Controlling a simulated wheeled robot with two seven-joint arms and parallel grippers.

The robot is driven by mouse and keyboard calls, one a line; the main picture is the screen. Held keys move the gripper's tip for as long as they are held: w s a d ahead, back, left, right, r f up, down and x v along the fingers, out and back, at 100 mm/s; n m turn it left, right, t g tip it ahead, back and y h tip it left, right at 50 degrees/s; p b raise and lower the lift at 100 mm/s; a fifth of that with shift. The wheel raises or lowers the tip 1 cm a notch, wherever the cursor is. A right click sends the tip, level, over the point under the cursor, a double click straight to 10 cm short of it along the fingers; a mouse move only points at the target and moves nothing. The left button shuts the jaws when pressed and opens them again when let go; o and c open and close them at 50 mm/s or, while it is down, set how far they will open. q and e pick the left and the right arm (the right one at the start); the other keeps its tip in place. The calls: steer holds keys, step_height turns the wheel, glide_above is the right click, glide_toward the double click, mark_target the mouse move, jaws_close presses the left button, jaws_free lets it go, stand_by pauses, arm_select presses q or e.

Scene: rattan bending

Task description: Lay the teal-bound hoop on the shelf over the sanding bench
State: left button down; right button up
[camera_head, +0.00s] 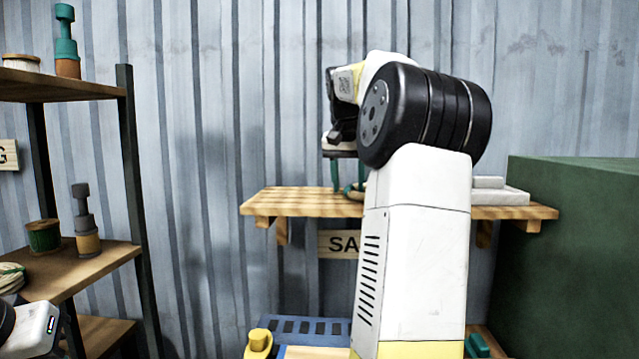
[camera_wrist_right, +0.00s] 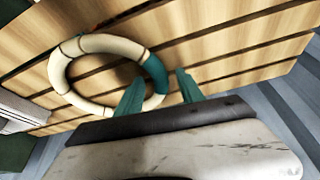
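The hoop is a pale cane ring with a teal binding on one side. In the right wrist view the hoop (camera_wrist_right: 62,72) lies on the slatted wooden shelf (camera_wrist_right: 225,55). My right gripper (camera_wrist_right: 158,92) is open, one teal finger inside the ring and the other outside, with the teal-bound part between them and a gap showing. In the head view my right gripper (camera_head: 348,178) points down over the shelf (camera_head: 280,203), and a bit of the hoop (camera_head: 353,193) shows beside my arm, which hides the rest. My left gripper's fingers are out of view.
A sign reading "SA" (camera_head: 336,244) hangs under the shelf; the rest is hidden. White flat blocks (camera_head: 500,192) lie at the shelf's right end. A green cabinet (camera_head: 575,240) stands right. A rack (camera_head: 95,262) with spools stands left. A blue item (camera_head: 305,328) sits below.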

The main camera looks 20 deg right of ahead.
steer(key=v, duration=1.2)
steer(key=s+a+f+n+t+y, duration=0.2)
steer(key=s+a+f+n, duration=0.45)
steer(key=a, duration=0.65)
steer(key=s+a+f+y, duration=0.1)
steer(key=s+a+f, duration=0.2)
steer(key=f, duration=0.4)
steer(key=s+a+f+n+y, duration=0.1)
steer(key=s+a+f, duration=0.2)
steer(key=s+f, duration=0.3)
steer(key=s+a+f, duration=0.4)
steer(key=f, duration=0.3)
steer(key=shift+s+f+t+y, duration=0.3)
steer(key=shift+f+y, duration=0.1)
steer(key=shift+a, duration=0.1)
